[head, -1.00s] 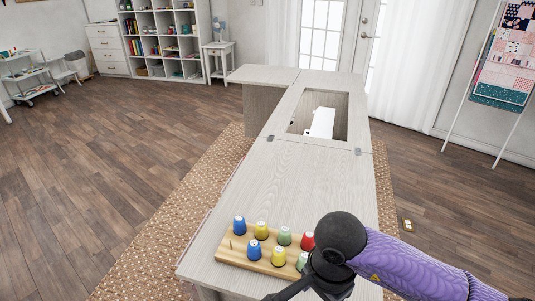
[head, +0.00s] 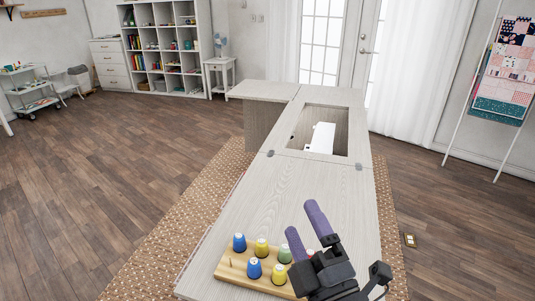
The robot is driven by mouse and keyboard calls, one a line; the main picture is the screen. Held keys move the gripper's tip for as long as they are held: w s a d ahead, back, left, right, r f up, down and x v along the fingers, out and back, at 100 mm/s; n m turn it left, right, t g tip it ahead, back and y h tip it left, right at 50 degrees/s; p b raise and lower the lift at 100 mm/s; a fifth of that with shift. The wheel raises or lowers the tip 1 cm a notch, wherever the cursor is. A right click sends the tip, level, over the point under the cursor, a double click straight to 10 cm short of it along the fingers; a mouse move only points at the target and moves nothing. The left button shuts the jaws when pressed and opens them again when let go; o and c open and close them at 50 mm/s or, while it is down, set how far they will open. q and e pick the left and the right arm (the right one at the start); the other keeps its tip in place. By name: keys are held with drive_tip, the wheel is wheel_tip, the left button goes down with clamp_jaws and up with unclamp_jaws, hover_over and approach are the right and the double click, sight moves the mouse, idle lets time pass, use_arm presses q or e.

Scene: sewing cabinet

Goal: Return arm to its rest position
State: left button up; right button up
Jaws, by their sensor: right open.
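My right gripper (head: 307,229) is at the lower right of the head view, above the near end of the sewing cabinet (head: 295,195). Its two purple fingers point up and away and are spread apart, with nothing seen between them. It hides the right part of the wooden thread rack (head: 228,273). Blue spools (head: 239,243), yellow spools (head: 262,248) and a green spool (head: 285,253) stand on the rack. A bit of a red spool shows behind the gripper. My left gripper is out of view.
The cabinet top has an opening (head: 342,133) with a white sewing machine (head: 321,138) inside, towards the far end. The cabinet's middle is clear. A woven rug (head: 178,225) lies under it. A quilt stand (head: 507,75) is at the right, shelves (head: 165,45) at the back.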

drive_tip(key=s+d+f+m+g+h, duration=0.3)
drive_tip(key=d+f+m+g+h, duration=0.4)
drive_tip(key=f+m, duration=0.45)
drive_tip(key=s+d+f+m+g, duration=0.3)
drive_tip(key=s+f+m+g, duration=0.3)
drive_tip(key=s+f+g, duration=0.7)
drive_tip(key=s+f+t, duration=0.1)
drive_tip(key=s+f, duration=0.1)
drive_tip(key=f, duration=0.6)
drive_tip(key=s+f+t, duration=0.1)
drive_tip(key=s+f, duration=0.2)
drive_tip(key=f, duration=0.4)
drive_tip(key=s+d+f+g, duration=0.1)
drive_tip(key=s+d+f, duration=0.2)
drive_tip(key=s+f, duration=0.9)
drive_tip(key=shift+s+g+h, duration=0.3)
drive_tip(key=shift+s+g, duration=0.1)
drive_tip(key=shift+s, duration=0.5)
drive_tip(key=shift+o, duration=0.2)
drive_tip(key=shift+w, duration=0.1)
